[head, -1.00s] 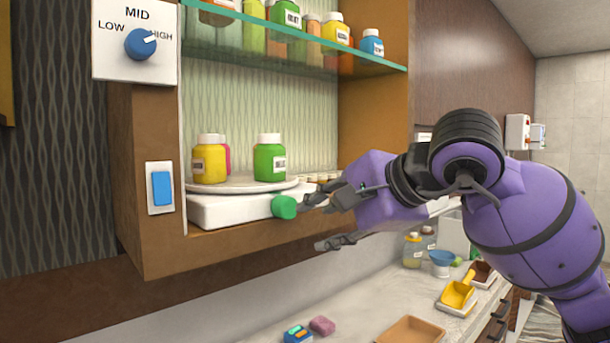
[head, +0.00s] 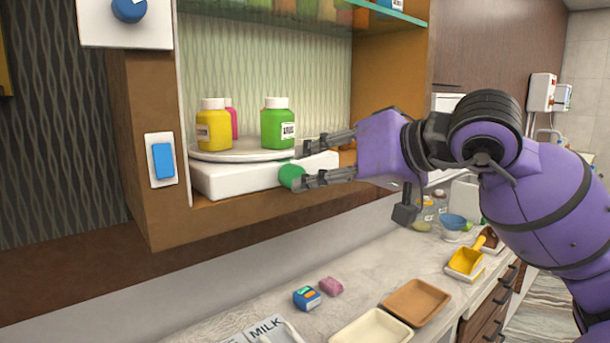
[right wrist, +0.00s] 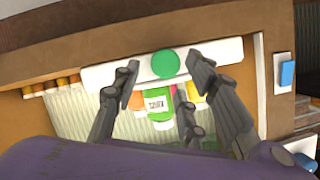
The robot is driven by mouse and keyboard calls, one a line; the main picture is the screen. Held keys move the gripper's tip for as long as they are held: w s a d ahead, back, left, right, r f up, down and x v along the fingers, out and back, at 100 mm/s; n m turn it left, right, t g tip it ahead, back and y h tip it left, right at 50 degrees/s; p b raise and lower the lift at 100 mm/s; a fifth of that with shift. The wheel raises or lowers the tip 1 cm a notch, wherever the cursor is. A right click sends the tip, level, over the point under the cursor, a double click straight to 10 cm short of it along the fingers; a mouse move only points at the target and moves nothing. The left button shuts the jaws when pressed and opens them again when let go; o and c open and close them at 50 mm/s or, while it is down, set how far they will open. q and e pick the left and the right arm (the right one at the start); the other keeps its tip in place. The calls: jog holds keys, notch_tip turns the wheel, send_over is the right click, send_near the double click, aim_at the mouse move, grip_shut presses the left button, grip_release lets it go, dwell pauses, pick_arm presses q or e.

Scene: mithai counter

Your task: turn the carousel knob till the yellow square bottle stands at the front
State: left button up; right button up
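The yellow bottle (head: 213,127) stands at the left of the round carousel plate (head: 236,156), with a green bottle (head: 277,126) at its right and a pink bottle (head: 232,118) behind. The green carousel knob (head: 290,176) sits on the front of the white base (head: 232,182). My right gripper (head: 304,166) is at the knob, its fingers spread. In the right wrist view the knob (right wrist: 165,64) shows between the two fingers, with gaps on both sides. An orange bottle (right wrist: 137,101) also shows there, partly hidden. My left gripper is out of view.
A glass shelf (head: 300,12) with several bottles is above the carousel. The cabinet's left side wall (head: 150,150) carries a blue switch (head: 163,161). The counter below holds trays (head: 416,301), a blue box (head: 306,297) and a pink block (head: 331,286).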

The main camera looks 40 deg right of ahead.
aim_at(292, 176)
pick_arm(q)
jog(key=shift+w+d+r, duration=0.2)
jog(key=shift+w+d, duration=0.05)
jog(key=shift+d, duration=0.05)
pick_arm(e)
jog(key=x, duration=0.4)
jog(key=shift+c, duration=0.5)
